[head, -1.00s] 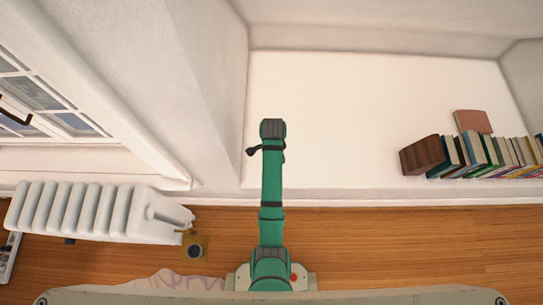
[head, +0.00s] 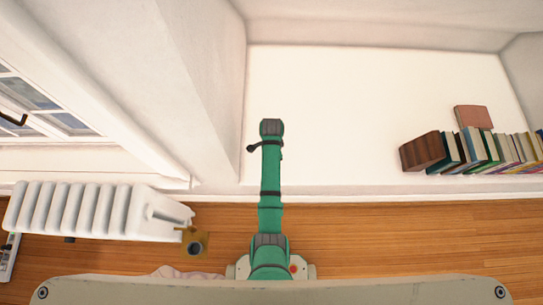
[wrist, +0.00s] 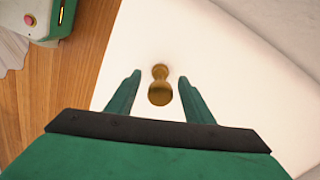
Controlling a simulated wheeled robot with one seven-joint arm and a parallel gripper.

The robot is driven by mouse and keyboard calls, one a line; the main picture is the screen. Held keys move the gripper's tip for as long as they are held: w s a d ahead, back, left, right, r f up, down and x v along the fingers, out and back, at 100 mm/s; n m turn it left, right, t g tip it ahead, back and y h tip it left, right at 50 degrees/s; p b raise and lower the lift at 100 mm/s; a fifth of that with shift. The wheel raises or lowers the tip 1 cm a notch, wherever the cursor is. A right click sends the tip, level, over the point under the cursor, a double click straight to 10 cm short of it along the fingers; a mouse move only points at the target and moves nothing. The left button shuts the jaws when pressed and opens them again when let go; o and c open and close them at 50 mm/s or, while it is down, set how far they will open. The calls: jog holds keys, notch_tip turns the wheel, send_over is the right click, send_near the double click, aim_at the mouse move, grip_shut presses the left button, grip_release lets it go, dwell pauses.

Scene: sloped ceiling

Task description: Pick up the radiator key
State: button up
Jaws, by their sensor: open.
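A small brass piece (wrist: 160,86), which looks like the radiator key, is on a white surface in the wrist view. It has a narrow neck and a wider rounded end nearest me. My gripper (wrist: 160,77) is open, with one green finger on each side of the brass piece and a gap on both sides. I cannot tell how high the fingers are above the surface. In the head view my green arm reaches out over the white ledge (head: 330,110). The brass piece and fingertips do not show there.
A white radiator (head: 95,210) stands at the left below the window (head: 45,105). A brass plate with a dark round part (head: 195,247) is at its right end. The ledge's middle is clear.

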jog(key=shift+w+d+f, duration=0.1)
jog(key=shift+d+f, duration=0.05)
jog(key=shift+f, duration=0.5)
jog(key=shift+d+f, duration=0.1)
jog(key=shift+f, duration=0.55)
jog(key=shift+w, duration=0.1)
jog(key=shift+c, duration=0.9)
jog(key=c, duration=1)
jog(key=shift+a, duration=0.2)
jog(key=shift+r, duration=0.1)
jog(key=shift+r, duration=0.5)
jog(key=s+r, duration=1.2)
jog(key=s, duration=0.2)
jog(key=shift+s, duration=0.15)
